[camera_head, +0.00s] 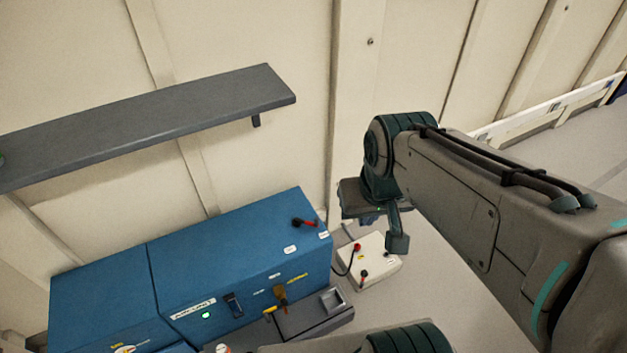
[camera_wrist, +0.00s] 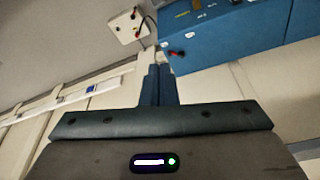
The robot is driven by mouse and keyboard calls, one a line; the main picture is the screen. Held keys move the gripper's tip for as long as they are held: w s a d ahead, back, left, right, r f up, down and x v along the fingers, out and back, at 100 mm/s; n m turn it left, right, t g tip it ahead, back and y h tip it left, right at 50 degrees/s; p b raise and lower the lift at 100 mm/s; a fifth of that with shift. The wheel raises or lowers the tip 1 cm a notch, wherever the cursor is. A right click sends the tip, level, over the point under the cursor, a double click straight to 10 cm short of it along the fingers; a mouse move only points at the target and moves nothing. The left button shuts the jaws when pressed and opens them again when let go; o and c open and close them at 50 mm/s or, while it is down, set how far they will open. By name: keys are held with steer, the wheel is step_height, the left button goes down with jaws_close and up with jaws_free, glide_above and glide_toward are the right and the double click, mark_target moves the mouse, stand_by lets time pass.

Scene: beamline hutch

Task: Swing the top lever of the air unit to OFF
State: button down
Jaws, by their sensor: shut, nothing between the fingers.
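The air unit (camera_head: 200,312) is a long blue box with a name label on its front, at the lower left of the head view. Its top lever (camera_head: 305,223), black and red, lies on the top face near the right end, with two small white labels close by. The lever also shows in the wrist view (camera_wrist: 177,53), just above the fingertips. My gripper (camera_head: 397,240) is shut and empty, to the right of the unit and apart from it in the head view. In the wrist view its closed fingers (camera_wrist: 158,72) point toward the unit's corner. The label words are too small to read.
A white box (camera_head: 375,268) with red and black knobs and a cable stands right of the unit. A grey shelf (camera_head: 150,125) juts from the wall above the unit. A yellow-tagged lever (camera_head: 279,294) and a grey tray (camera_head: 315,315) are at the unit's front.

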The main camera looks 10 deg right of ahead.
steer(key=w+d+f+m+g+y+b, duration=0.1)
steer(key=w+f+m+b, duration=0.5)
steer(key=w, duration=0.5)
steer(key=w+d+f+m+g+y+b, duration=0.1)
steer(key=w+d+f+m+b, duration=0.15)
steer(key=w+f+b, duration=0.75)
steer(key=w+d+f+m+y+b, duration=0.1)
steer(key=w+d+f+m+b, duration=0.1)
steer(key=w+f+m+b, duration=0.2)
steer(key=w+d+f+m+g+y+b, duration=0.1)
steer(key=w+f+m+b, duration=0.3)
steer(key=w+f, duration=0.7)
step_height(320, 180, down, 6)
steer(key=shift+d+g, duration=0.3)
steer(key=shift+d, duration=0.55)
steer(key=a+f+b, duration=0.1)
steer(key=a+f, duration=0.1)
steer(key=f, duration=0.1)
steer(key=a+f+b, duration=0.1)
steer(key=a+f, duration=0.2)
steer(key=a+f+b, duration=0.2)
steer(key=f, duration=0.1)
steer(key=shift+s+a+f, duration=0.2)
steer(key=shift+s, duration=0.2)
steer(key=shift+a, duration=0.15)
